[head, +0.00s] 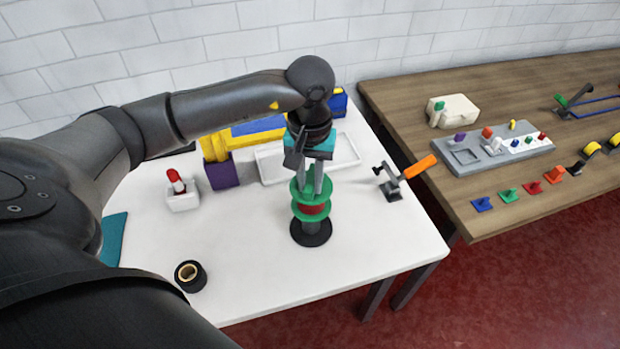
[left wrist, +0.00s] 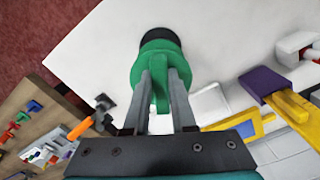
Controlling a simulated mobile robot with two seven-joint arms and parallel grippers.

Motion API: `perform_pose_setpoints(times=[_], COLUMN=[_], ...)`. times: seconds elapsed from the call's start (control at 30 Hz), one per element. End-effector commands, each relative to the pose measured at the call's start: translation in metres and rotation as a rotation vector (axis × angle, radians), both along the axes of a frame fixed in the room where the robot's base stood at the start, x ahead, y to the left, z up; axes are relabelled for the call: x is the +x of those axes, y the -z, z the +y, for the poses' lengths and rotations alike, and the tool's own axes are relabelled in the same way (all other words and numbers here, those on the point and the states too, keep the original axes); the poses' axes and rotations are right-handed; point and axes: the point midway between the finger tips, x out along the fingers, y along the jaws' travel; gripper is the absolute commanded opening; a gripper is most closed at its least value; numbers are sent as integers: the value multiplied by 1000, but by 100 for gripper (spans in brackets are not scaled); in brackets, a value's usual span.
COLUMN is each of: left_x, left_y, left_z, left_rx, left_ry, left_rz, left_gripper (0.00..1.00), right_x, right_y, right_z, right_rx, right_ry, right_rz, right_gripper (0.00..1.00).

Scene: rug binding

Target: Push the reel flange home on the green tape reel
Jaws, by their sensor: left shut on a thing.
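The green tape reel (head: 310,215) sits on a black round stand (head: 311,235) near the front of the white table, with a red band between its green discs. The upper green disc is the reel flange (head: 299,189). My left gripper (head: 313,188) points down and is shut on the flange's green upright grip. In the left wrist view the two fingers (left wrist: 163,105) clasp that grip, and the flange's round face (left wrist: 145,72) shows beyond them. Whether the flange touches the reel below is hidden. My right gripper is not in view.
A clamp with an orange handle (head: 420,166) stands right of the reel. Behind are a white tray (head: 270,172) and a purple block (head: 220,174). A black roll (head: 190,276) lies front left. The wooden table (head: 410,100) stands at the right.

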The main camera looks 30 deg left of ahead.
Motion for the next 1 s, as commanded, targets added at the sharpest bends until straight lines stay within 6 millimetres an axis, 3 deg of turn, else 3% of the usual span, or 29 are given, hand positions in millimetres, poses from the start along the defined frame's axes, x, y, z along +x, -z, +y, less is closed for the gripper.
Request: perform_pose_setpoints(times=[0.4, 0.43, 0.7, 1.0], left_x=[0, 0, 0, 0], left_y=[10, 9, 9, 7], left_z=[0, 0, 0, 0], left_rx=[-1, -1, -1, 0], left_ry=[0, 0, 0, 0], left_rz=[-1, -1, -1, -1], left_gripper=[0, 27, 58, 59], right_x=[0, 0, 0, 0], right_y=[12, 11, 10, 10], right_z=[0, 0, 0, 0], right_rx=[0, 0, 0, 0], right_ry=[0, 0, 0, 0], right_rz=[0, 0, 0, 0], right_gripper=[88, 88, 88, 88])
